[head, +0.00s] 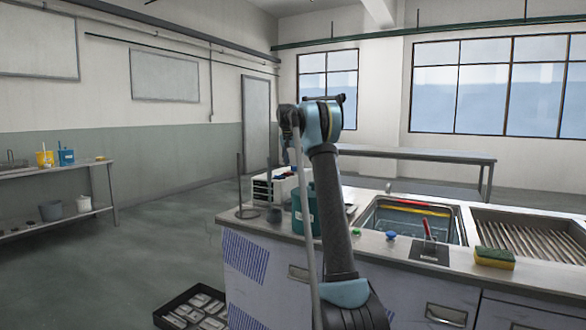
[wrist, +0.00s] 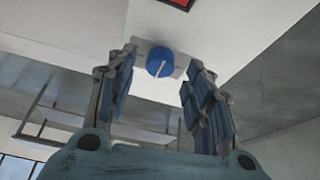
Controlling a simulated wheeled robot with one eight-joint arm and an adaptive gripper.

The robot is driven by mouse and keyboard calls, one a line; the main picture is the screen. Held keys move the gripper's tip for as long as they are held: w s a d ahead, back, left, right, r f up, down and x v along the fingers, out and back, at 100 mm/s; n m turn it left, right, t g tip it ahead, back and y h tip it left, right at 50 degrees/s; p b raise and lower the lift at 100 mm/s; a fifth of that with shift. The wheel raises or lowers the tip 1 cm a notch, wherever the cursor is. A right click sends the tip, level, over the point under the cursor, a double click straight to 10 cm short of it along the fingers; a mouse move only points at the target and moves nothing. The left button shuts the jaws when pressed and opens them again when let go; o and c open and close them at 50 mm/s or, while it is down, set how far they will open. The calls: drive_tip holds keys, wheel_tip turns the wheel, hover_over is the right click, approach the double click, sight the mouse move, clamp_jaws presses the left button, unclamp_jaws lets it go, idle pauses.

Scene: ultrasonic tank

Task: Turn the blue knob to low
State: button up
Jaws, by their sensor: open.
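The blue knob (wrist: 160,62) shows in the wrist view, round with a pale pointer line across its face. It sits on a small grey plate (wrist: 178,70) on a white surface. My gripper (wrist: 163,68) is open, its two fingers on either side of the knob in the picture, with a gap to the knob on both sides. I cannot tell how far the fingertips are from the knob in depth. No setting marks are readable. In the head view my arm is raised in front of the counter, and the gripper is not clearly visible.
The counter holds a tank (head: 408,222), a ribbed drainer (head: 535,245), a sponge (head: 494,257), a red-handled item (head: 428,230) and a small blue round item (head: 391,235). A teal container (head: 299,212) stands left of my arm. A dark crate (head: 192,308) lies on the floor.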

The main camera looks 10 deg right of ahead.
drive_tip(key=shift+x, duration=1.1)
drive_tip(key=c, duration=1)
drive_tip(key=shift+n, duration=0.3)
drive_tip(key=n+y, duration=0.1)
drive_tip(key=n, duration=0.1)
drive_tip(key=n+y, duration=0.1)
drive_tip(key=n, duration=0.2)
drive_tip(key=shift+d+t, duration=0.2)
drive_tip(key=shift+t, duration=0.2)
drive_tip(key=n+y, duration=0.1)
drive_tip(key=n, duration=0.2)
drive_tip(key=n+y, duration=0.1)
drive_tip(key=n, duration=0.2)
drive_tip(key=shift+d+g, duration=0.15)
drive_tip(key=shift+g, duration=0.15)
drive_tip(key=shift+n+y, duration=0.3)
